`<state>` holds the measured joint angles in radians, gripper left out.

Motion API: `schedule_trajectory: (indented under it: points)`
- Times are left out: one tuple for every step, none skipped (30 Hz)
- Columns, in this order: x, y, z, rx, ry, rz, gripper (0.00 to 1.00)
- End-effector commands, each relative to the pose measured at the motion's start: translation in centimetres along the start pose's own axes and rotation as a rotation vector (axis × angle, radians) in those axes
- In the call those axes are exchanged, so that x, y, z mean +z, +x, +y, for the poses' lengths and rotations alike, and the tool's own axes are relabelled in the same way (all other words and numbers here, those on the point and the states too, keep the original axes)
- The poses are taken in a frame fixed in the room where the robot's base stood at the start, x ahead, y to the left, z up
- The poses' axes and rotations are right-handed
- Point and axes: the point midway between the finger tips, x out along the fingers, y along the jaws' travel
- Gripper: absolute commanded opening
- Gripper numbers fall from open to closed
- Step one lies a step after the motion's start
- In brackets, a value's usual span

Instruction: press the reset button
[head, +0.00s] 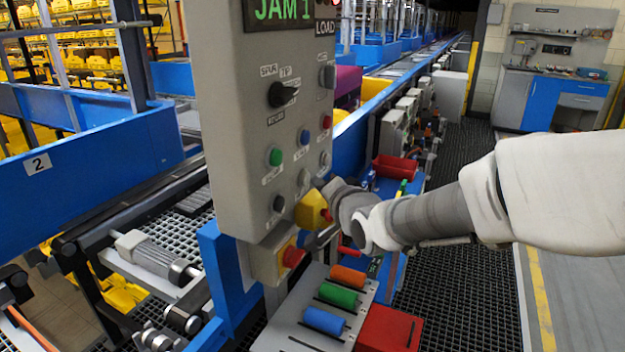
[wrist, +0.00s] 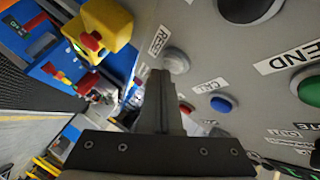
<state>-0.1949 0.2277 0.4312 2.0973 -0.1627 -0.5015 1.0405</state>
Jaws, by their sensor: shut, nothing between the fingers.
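The reset button (wrist: 177,61) is a pale grey round button under a "RESET" label on the grey control panel (head: 240,110). In the head view the pale button (head: 303,178) sits low on the panel, below the blue one. My gripper (wrist: 161,76) is shut and empty. Its fingertips are close beside the reset button in the wrist view; I cannot tell whether they touch it. In the head view my gripper (head: 331,190) is at the panel's lower right edge, its fingertips hard to make out.
A blue button (wrist: 222,103) and a green button (wrist: 311,89) are near the reset button. A yellow box with a red button (head: 311,210) juts out just below my gripper. A red bin (head: 394,167) and a tray with coloured cylinders (head: 290,336) lie beyond and below.

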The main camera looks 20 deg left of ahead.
Motion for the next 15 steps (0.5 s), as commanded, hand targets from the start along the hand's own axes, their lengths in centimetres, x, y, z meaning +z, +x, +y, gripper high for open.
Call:
schedule_trajectory:
  points:
    - [0.08,0.06,0.0,0.0,0.0,0.0,0.0]
    - [0.1,0.09,-0.02,0.0,0.0,0.0,0.0]
    - [0.13,0.12,-0.04,0.0,0.0,-0.001,0.0]
    - [0.15,0.15,-0.05,0.0,-0.001,-0.001,0.0]
    - [0.16,0.18,-0.07,0.0,-0.001,0.0,0.0]
    - [0.18,0.21,-0.1,0.0,-0.001,0.0,0.0]
    - [0.2,0.24,-0.12,0.0,-0.001,0.0,0.0]
    - [0.21,0.27,-0.14,0.0,-0.001,0.0,0.0]
    - [0.23,0.3,-0.17,0.0,0.0,0.0,0.0]
    - [0.24,0.33,-0.19,0.0,0.0,0.0,0.0]
    - [0.25,0.35,-0.21,0.0,0.0,0.0,0.0]
    - [0.27,0.39,-0.24,0.0,0.0,0.001,0.0]
    - [0.29,0.41,-0.26,-0.001,0.0,0.001,0.0]
    - [0.3,0.44,-0.28,-0.001,0.0,0.001,0.0]
    - [0.32,0.47,-0.3,-0.001,0.0,0.001,0.0]
